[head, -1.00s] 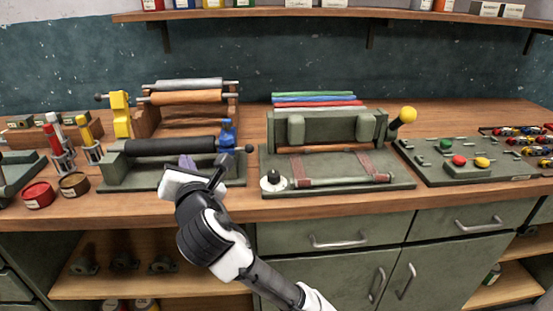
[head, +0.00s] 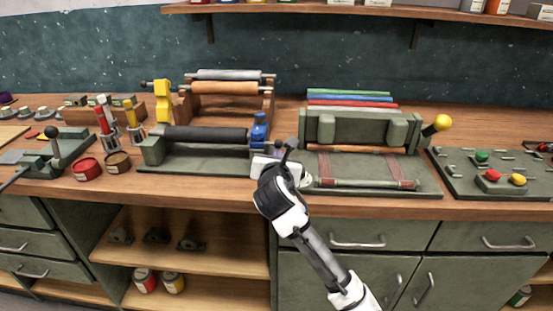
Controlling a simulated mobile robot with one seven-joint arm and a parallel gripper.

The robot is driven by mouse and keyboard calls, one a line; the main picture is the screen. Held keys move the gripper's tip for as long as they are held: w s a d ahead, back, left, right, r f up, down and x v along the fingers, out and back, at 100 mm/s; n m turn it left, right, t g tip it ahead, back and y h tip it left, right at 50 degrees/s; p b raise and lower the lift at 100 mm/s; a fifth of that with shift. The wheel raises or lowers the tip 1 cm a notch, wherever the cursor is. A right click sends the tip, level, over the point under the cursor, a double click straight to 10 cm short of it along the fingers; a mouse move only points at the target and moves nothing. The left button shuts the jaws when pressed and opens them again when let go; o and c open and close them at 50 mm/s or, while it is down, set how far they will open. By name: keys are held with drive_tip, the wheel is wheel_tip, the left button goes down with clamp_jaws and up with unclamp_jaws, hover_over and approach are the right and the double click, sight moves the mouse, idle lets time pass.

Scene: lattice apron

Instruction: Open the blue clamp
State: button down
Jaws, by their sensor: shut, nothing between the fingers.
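The blue clamp (head: 259,128) stands upright at the right end of the black roller (head: 205,134) on a green-grey base (head: 160,166). My gripper (head: 284,156) is shut and empty. In the picture it is just right of and below the clamp, over the gap between the roller base and the press to its right. I cannot tell whether it touches anything. It hides part of the roller base's right end and the press's front left corner. The clamp's lower part is partly hidden.
A green press (head: 360,129) with a yellow knob (head: 442,122) stands to the right. A button panel (head: 497,178) is farther right. Red (head: 88,169) and brown (head: 117,162) tins stand left of the roller. Wooden racks with rolls (head: 225,88) are behind it.

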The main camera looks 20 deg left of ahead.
drive_tip(key=shift+w+a+f, duration=0.1)
drive_tip(key=shift+w+a, duration=0.05)
drive_tip(key=shift+w, duration=0.3)
